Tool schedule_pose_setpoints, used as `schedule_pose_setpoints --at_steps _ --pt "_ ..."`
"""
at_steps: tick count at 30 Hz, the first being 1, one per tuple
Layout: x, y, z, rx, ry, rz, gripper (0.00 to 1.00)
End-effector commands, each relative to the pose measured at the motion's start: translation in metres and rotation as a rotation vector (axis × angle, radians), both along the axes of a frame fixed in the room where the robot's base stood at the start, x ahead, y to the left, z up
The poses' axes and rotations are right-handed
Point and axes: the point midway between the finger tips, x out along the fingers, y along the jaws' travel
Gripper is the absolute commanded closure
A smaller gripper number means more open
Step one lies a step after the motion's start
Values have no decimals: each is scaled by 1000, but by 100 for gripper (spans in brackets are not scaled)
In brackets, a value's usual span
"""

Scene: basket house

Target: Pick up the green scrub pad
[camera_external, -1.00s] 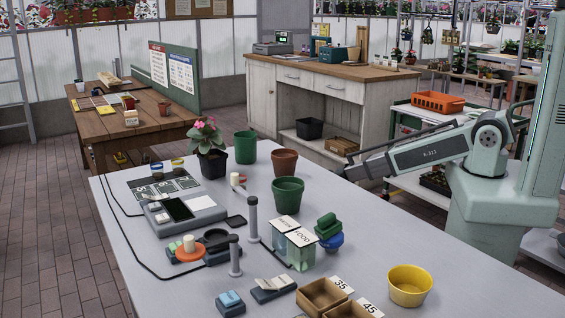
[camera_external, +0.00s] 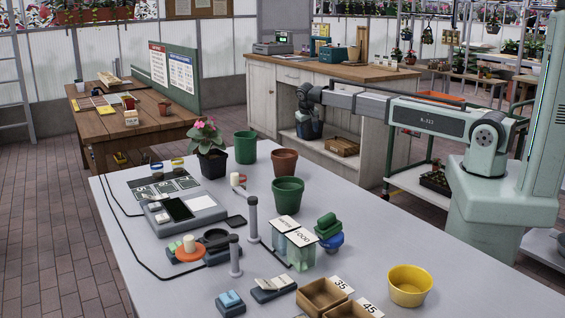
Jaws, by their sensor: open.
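Two green pad-like blocks (camera_external: 327,222) are stacked on a blue item (camera_external: 330,241) right of the middle of the table; the upper one may be the green scrub pad. A smaller green piece (camera_external: 174,246) lies beside an orange dish (camera_external: 189,254) at the left, too small to identify. My gripper (camera_external: 307,120) hangs pointing down in the air, above and behind the table in the picture, well apart from the green blocks. It is open, with its small fingers hard to make out against the dark bin behind.
A green pot (camera_external: 288,190), a brown pot (camera_external: 284,161) and a potted pink flower (camera_external: 212,160) stand on the grey table (camera_external: 400,235). Upright grey posts (camera_external: 252,220), labelled clear containers (camera_external: 301,250), a yellow bowl (camera_external: 410,287) and cardboard trays (camera_external: 318,297) surround the green blocks.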

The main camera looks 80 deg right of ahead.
Motion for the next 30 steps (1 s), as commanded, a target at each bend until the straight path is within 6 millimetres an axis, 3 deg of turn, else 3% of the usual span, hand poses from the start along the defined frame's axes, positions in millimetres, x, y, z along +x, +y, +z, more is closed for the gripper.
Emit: schedule_pose_setpoints --at_steps 1,8,11,15,22,30 --pt "13 11 22 -2 -46 -12 30" --pt "61 68 111 20 -249 -81 30" --pt "79 102 151 44 -330 -95 30" --pt "102 174 198 98 -405 -62 30" --pt "114 294 215 169 -366 117 30" --pt "103 429 212 226 -254 385 30"
